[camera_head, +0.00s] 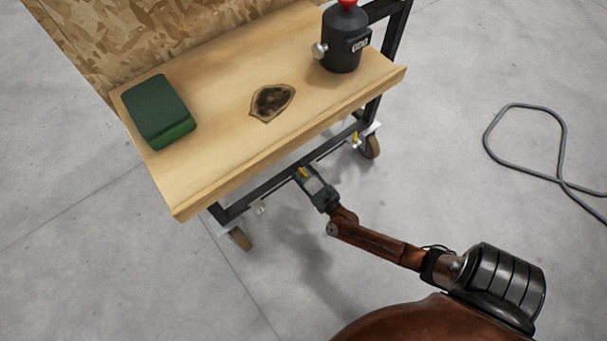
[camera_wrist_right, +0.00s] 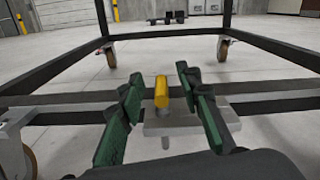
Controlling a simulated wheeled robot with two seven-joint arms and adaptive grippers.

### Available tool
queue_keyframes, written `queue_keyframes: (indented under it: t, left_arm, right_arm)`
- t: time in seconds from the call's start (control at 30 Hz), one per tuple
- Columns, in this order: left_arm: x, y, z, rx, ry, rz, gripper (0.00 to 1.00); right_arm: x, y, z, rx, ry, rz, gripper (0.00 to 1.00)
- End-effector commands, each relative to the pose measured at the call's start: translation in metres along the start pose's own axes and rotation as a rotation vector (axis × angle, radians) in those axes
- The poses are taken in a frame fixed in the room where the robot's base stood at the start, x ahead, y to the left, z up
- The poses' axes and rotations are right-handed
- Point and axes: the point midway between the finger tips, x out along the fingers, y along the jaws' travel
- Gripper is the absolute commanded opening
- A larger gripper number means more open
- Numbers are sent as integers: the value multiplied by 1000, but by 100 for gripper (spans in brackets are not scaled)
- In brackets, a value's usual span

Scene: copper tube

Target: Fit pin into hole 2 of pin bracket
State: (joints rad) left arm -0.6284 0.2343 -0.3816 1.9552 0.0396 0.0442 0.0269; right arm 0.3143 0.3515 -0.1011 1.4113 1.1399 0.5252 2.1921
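The pin has a yellow grip (camera_wrist_right: 161,92) and a grey metal shaft. It stands upright at a flat metal bracket plate (camera_wrist_right: 190,123) on the cart's lower rail, and a grey shaft end shows below the plate. My right gripper (camera_wrist_right: 159,82) has its green-padded fingers on both sides of the pin, with a visible gap on each side. In the head view, my right gripper (camera_head: 301,172) is at the lower rail below the table's front edge, with yellow showing between its fingers. The holes and their numbers are not readable. My left gripper is not in view.
The wheeled cart has a wooden top (camera_head: 220,135) that overhangs the rail. On it are a green block (camera_head: 158,108), a dark stained patch (camera_head: 271,102) and a black canister (camera_head: 343,48). A small yellow piece (camera_head: 355,137) shows near the right caster. A cable (camera_head: 502,110) lies on the otherwise open floor.

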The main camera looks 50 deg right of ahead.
Motion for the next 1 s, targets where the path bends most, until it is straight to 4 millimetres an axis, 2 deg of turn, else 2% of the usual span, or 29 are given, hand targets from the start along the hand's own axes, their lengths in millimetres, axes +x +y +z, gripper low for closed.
queue_keyframes:
  t: [0.23,0.7,1.0]
  left_arm:
    - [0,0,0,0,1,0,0]
    - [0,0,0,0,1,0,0]
    - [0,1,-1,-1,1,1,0]
  right_arm:
    - [0,0,0,-1,0,0,31]
    - [0,0,0,-1,0,0,0]
    - [0,0,0,-1,1,0,0]
